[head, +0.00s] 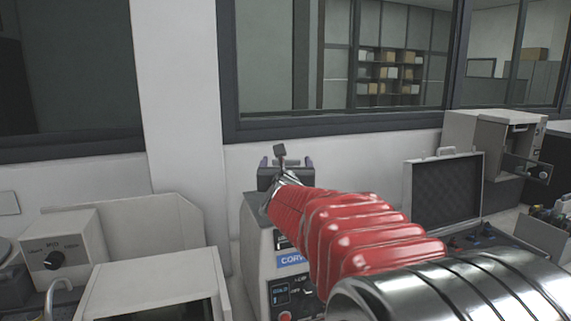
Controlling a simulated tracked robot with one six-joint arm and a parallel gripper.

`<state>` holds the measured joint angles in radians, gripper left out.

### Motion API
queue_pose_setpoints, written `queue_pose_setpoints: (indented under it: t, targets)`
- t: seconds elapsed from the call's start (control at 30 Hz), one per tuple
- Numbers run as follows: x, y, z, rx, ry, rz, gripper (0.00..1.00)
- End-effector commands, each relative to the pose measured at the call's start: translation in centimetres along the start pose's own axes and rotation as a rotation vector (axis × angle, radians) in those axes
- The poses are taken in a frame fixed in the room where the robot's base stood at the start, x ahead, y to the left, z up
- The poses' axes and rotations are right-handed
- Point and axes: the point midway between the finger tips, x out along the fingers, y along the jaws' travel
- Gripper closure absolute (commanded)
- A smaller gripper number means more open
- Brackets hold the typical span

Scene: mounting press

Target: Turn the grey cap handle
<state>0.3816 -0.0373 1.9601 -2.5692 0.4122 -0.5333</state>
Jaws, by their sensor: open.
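The mounting press (252,235) is a light grey box with a dark top, a blue label and a small dark control panel on its front. A small grey cap handle (279,150) sticks up above it. My red-sleeved arm crosses in front of the press from the lower right. My gripper (285,163) is at the arm's far end, open, at the top of the press close to the handle. I cannot tell whether it touches the handle. The arm hides the cap below the handle and much of the press's right side.
A grey machine with a black knob (54,260) stands at the left. An open case with a foam-lined lid (445,192) lies at the right, with another grey unit (480,135) behind it. A wall and window (340,125) close off the back.

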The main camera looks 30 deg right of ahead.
Motion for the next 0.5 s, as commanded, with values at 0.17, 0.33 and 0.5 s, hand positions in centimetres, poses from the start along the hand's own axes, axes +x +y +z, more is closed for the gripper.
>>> queue_pose_setpoints:
  t: [0.17, 0.33, 0.5]
  targets:
    - [-2.1, 0.0, 0.1, 0.000, -0.001, 0.001, 0.20]
    - [-4.2, 0.1, 0.0, 0.000, -0.001, 0.001, 0.20]
    - [-6.3, 0.1, 0.0, 0.001, -0.001, 0.002, 0.20]
